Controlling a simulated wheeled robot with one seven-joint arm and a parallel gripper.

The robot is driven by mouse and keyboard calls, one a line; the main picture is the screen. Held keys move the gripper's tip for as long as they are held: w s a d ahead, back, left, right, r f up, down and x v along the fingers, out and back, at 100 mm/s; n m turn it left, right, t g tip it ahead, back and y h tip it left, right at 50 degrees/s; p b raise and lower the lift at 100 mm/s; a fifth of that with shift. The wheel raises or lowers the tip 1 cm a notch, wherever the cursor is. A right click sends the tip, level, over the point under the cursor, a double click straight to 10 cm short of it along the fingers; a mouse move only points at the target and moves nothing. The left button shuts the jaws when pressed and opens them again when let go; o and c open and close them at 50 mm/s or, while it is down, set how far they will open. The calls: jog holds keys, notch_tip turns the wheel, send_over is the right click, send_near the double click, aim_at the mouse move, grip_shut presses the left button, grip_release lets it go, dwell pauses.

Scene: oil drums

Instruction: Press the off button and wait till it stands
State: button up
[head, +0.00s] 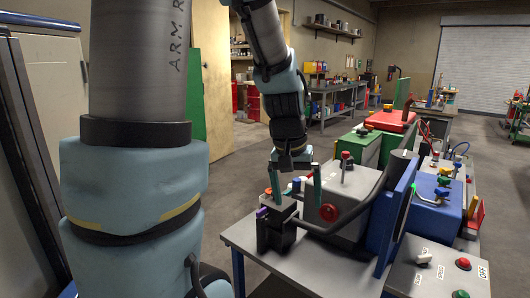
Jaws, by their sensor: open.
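A pale control box (437,276) sits at the front right of the bench. On its sloped top is a red button (463,264) beside a label that reads OFF. A white switch (424,257) sits to the left. My gripper (296,186) points down above the left part of the bench, by a small black device. Its two greenish fingers are apart, with nothing clearly held between them. It is well to the left of the control box.
A grey machine (345,190) with a red knob, a bent dark bar and a tilted blue panel (395,215) stand between my gripper and the control box. A blue box (434,208) is behind. Open floor lies left of the bench.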

jog(key=s+a+f+n+y, duration=0.1)
jog(key=a+f, duration=0.1)
jog(key=a, duration=0.5)
jog(key=s+a+f+n+b, duration=0.1)
jog(key=s+a+f, duration=0.1)
jog(key=a, duration=0.5)
jog(key=shift+s+f+y, duration=0.2)
jog(key=shift+f+y, duration=0.2)
jog(key=shift+f, duration=0.25)
jog(key=shift+c, duration=0.2)
grip_shut()
